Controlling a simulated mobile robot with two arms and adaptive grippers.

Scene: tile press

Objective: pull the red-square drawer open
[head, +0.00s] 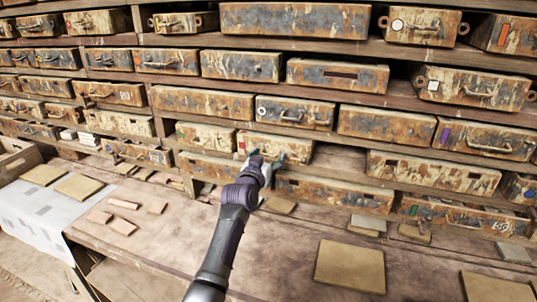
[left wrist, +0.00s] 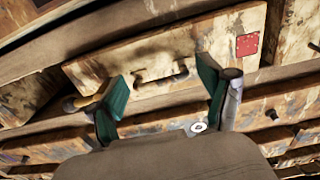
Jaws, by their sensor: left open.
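The red-square drawer (head: 298,150) is a rusty, cream-painted drawer in the lower middle of the wall of drawers in the head view. In the left wrist view its front (left wrist: 205,45) fills the upper middle, with the red square (left wrist: 247,44) to the right of a dark bar handle (left wrist: 160,76). My left gripper (head: 267,160) is at the drawer's front and partly hides it in the head view. Its green-padded fingers are apart, one on each side of the handle in the left wrist view. I cannot tell whether they touch it. My right gripper is not in view.
Other drawers surround this one closely. The wooden bench (head: 270,245) below is mostly clear in the middle. A large tan tile (head: 350,266) lies at right, small reddish tiles (head: 123,204) at left, and a white sheet (head: 35,215) bears tan tiles.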

